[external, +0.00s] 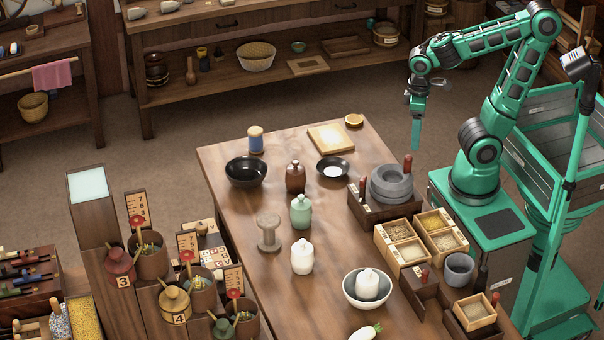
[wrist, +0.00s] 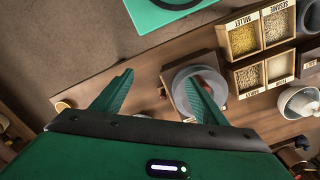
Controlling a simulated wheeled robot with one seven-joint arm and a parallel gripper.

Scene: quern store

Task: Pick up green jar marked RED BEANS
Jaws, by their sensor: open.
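A pale green lidded jar (external: 301,211) stands upright near the middle of the long wooden table in the external view. I cannot read any marking on it. A brown jar (external: 295,178) stands behind it and a white jar (external: 302,257) in front of it. My gripper (external: 415,147) hangs to the right of the jar, high near the table's right side, pointing down and empty. In the wrist view my gripper (wrist: 158,82) has its two fingers spread wide. The green jar is not seen in the wrist view.
A grey stone quern (external: 391,184) sits in a wooden tray between the jar and my arm; it also shows in the wrist view (wrist: 178,82). Grain boxes (external: 411,252) stand in front.

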